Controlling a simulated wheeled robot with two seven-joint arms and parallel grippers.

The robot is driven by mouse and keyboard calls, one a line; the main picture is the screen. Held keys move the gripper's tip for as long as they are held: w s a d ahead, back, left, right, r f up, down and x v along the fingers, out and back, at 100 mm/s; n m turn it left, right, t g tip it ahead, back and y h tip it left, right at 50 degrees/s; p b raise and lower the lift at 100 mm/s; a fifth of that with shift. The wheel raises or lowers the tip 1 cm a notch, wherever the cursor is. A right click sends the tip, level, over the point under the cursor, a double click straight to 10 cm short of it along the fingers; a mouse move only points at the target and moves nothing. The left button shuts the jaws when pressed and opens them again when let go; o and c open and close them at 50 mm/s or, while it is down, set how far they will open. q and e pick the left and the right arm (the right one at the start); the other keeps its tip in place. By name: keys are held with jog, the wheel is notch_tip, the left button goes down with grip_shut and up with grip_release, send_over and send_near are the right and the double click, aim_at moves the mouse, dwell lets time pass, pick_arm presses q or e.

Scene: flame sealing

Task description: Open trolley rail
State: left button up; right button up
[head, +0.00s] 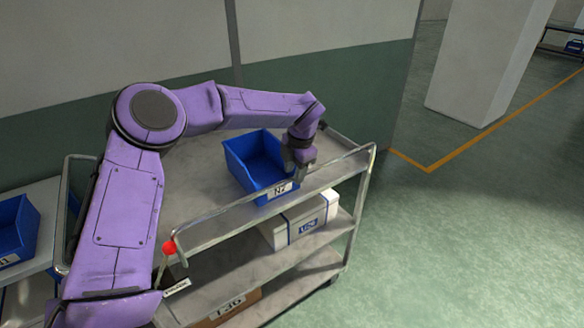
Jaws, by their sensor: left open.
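The trolley (210,200) is a grey metal cart with several shelves, standing in front of me. Its rail (270,201) is a metal bar that runs along the near side of the top shelf, raised above it. A red knob (168,247) sits at the rail's left end. My left arm reaches over the trolley from the left. My left gripper (302,168) points down at the right front part of the blue bin, close to the rail; its jaws are open. I cannot tell whether it touches the bin or rail. My right gripper is not in view.
A blue bin (240,168) with a label stands on the top shelf. A white box (318,210) is on the middle shelf and a brown box (232,304) below. Another rack with a blue bin (14,228) is at left. Green floor is free at right, near a pillar (487,60).

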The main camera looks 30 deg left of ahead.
pick_arm(q)
jog(key=shift+s+a+f, duration=0.1)
jog(key=shift+s+f, duration=0.05)
jog(key=shift+f, duration=0.1)
jog(key=shift+d, duration=0.35)
grip_shut()
jog(key=shift+a, duration=0.25)
jog(key=shift+d, duration=0.2)
jog(key=shift+f, duration=0.15)
jog(key=shift+d+b, duration=0.1)
jog(key=shift+b, duration=0.2)
jog(key=shift+d+y, duration=0.1)
jog(key=shift+y, duration=0.2)
